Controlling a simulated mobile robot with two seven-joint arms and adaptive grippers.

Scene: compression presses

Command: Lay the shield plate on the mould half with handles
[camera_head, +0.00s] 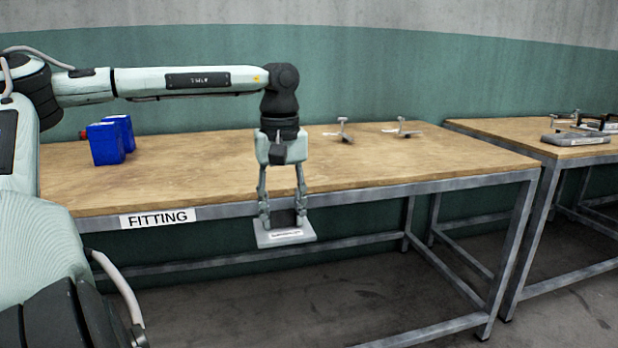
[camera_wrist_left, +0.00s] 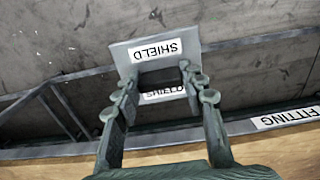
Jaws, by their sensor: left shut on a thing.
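The shield plate (camera_head: 286,236) is a light grey plate with a white label. My left gripper (camera_head: 284,214) is shut on it and holds it in front of the fitting table's front edge, below the tabletop in the head picture. In the left wrist view the plate (camera_wrist_left: 125,58) reads SHIELD on its labels and sits between the fingers of the left gripper (camera_wrist_left: 155,85). A grey block-like piece (camera_head: 575,138) lies on the right-hand table, with dark handle-like parts beside it; I cannot tell for sure whether it is the mould half with handles. My right gripper is not in view.
The wooden fitting table (camera_head: 220,172) has a FITTING sign on its front edge. Two blue containers (camera_head: 106,143) stand at its left, and two small metal pieces (camera_head: 343,133) lie at its back right. A gap separates it from the right-hand table (camera_head: 500,129). The fitting table's middle is clear.

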